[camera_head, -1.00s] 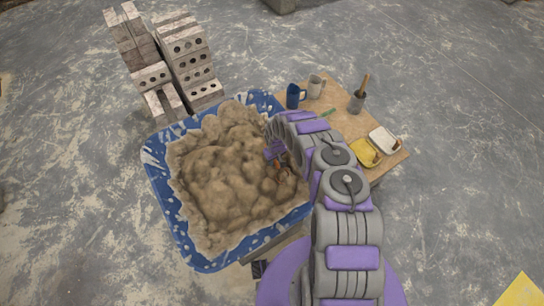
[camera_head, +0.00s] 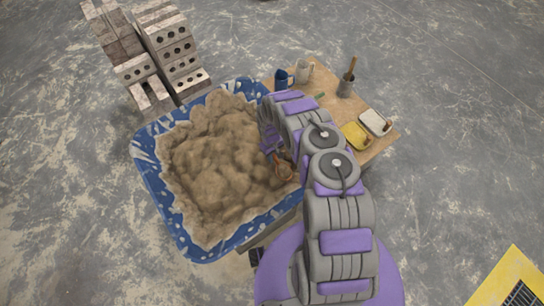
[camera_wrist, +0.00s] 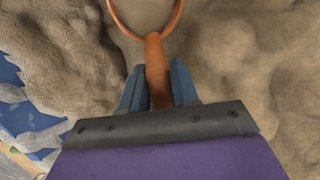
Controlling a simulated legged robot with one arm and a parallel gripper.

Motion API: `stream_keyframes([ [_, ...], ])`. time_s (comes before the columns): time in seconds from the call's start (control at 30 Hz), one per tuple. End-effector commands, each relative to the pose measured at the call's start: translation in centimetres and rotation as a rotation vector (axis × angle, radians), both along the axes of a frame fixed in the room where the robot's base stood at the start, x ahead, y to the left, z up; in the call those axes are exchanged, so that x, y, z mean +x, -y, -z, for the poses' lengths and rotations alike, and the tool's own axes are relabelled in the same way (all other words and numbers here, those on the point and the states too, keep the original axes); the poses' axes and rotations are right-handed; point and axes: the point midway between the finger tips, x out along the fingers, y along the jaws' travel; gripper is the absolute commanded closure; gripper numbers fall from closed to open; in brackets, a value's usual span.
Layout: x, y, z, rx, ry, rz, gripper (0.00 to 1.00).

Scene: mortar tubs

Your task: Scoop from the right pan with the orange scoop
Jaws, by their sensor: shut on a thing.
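My gripper (camera_wrist: 155,82) is shut on the handle of the orange scoop (camera_wrist: 156,62), which is held between its two blue-grey fingers. The scoop's round, ring-like end is at the top edge of the wrist view, over the tan mortar (camera_wrist: 215,45). I cannot tell whether it touches the mortar. In the head view a bit of the orange scoop (camera_head: 283,166) shows at the right side of the large blue tub (camera_head: 150,175), which is heaped with mortar. My arm hides most of the gripper there. Only one such tub is in view.
A small wooden table (camera_head: 325,78) stands right of the tub, with a yellow tray (camera_head: 354,136), a white tray (camera_head: 375,122), a blue mug (camera_head: 283,79), a pale mug (camera_head: 304,71) and a grey pot (camera_head: 346,87). Stacked bricks (camera_head: 165,45) stand behind left.

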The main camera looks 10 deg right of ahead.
Motion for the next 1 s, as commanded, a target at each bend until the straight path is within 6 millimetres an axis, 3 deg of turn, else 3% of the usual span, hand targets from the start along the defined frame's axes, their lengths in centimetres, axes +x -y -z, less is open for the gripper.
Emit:
stream_keyframes([
  [0.47,-0.8,0.3,-1.5,-0.095,-0.226,0.000,1.00],
  [1.0,-0.4,0.1,-6.0,-0.109,-0.259,0.000,1.00],
])
